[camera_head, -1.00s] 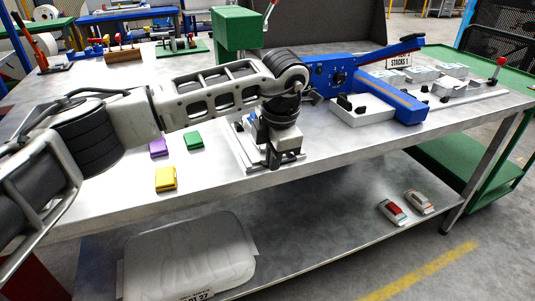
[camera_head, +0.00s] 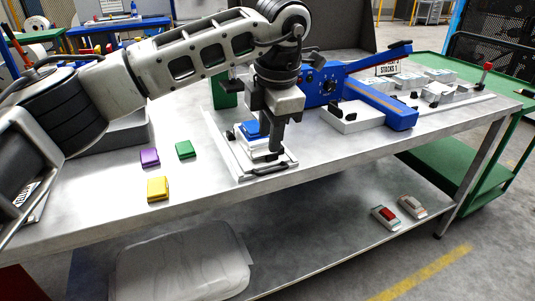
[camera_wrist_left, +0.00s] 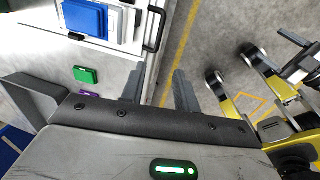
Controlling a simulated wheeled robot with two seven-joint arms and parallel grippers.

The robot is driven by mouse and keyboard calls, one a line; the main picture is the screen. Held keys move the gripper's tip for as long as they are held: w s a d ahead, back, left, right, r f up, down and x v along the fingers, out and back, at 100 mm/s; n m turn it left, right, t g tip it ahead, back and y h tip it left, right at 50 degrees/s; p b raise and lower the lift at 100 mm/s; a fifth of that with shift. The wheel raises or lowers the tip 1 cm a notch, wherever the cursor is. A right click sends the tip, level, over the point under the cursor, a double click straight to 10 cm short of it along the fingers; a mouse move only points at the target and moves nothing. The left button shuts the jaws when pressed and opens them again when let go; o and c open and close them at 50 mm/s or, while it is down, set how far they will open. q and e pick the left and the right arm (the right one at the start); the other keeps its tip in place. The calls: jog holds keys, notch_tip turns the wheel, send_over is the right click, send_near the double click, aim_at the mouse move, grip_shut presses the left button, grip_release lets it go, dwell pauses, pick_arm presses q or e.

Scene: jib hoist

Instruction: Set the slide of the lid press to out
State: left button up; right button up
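The lid press is mostly hidden behind my left arm in the head view; a green part of it (camera_head: 225,93) shows. Its slide (camera_head: 229,150) is a pale metal plate reaching towards the table's front edge, with a dark bar handle (camera_head: 270,172) at its near end. A white box with a blue lid (camera_head: 250,130) sits on the slide; the blue lid also shows in the left wrist view (camera_wrist_left: 84,18). My left gripper (camera_head: 275,148) points down above the slide's near end, behind the handle in the picture. In the wrist view its fingers (camera_wrist_left: 158,90) are apart and empty, and the handle (camera_wrist_left: 154,30) lies beyond them.
Purple (camera_head: 149,157), green (camera_head: 184,150) and yellow (camera_head: 158,188) blocks lie left of the slide. A blue lever device (camera_head: 385,105) and white boxes stand to the right. The lower shelf holds a clear bin (camera_head: 180,268) and two small items.

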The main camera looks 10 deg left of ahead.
pick_arm(q)
notch_tip(320, 180, up, 6)
jog(key=s, duration=0.1)
jog(key=shift+d+r, duration=0.25)
jog(key=shift+d, duration=0.1)
jog(key=shift+s, duration=0.1)
